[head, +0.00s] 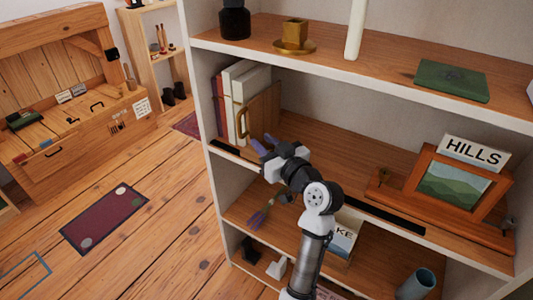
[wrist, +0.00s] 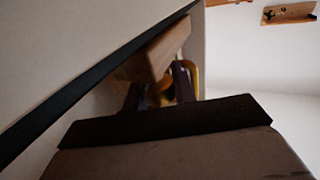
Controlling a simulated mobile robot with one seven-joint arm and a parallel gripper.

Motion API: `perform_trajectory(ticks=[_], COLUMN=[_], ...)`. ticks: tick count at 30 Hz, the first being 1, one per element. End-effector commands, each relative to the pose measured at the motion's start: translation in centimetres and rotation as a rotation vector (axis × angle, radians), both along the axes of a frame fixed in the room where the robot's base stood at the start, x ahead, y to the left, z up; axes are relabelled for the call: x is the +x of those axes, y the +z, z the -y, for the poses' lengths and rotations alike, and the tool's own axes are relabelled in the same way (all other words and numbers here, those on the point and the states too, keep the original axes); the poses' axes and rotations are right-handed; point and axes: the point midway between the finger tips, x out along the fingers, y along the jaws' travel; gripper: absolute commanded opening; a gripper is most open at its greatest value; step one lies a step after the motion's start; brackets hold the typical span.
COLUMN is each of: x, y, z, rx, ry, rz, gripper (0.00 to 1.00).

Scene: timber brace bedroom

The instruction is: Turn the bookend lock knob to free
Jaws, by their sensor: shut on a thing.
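The wooden bookend (head: 263,112) with a brass handle (head: 242,119) stands on the middle shelf, against the right side of the upright books. My gripper (head: 265,144) is at the bookend's lower front, just above the shelf's front edge. In the wrist view its two dark purple fingers (wrist: 158,92) are close to the bookend's wooden block (wrist: 155,55), with the brass handle (wrist: 194,75) beyond. The fingers are shut on a small part there, which I take to be the lock knob. The fingers hide most of it, so its turn position cannot be told.
A black rail (head: 385,214) runs along the shelf's front edge. Books (head: 250,85) stand left of the bookend. A framed picture (head: 455,186) on a wooden base is at the right. The shelf between is clear. A purple-tufted duster (head: 259,216) hangs below.

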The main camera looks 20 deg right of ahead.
Motion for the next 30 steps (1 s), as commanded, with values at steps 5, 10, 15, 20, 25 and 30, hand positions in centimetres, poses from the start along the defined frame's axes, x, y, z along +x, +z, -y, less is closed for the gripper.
perform_trajectory(ticks=[5,10,15,20,25,30], x=[-0.05,-0.12,-0.12,-0.12,-0.12,-0.11], y=[-0.21,-0.06,-0.05,-0.04,-0.02,-0.01], z=[-0.05,-0.17,-0.17,-0.18,-0.18,-0.19], rx=[-0.001,-0.001,-0.001,-0.001,-0.001,-0.001], ry=[0.098,0.123,0.121,0.121,0.12,0.12], rz=[0.0,-0.002,-0.002,-0.002,-0.001,-0.001], gripper=[0.04,0.04,0.04,0.42,0.48,0.48])
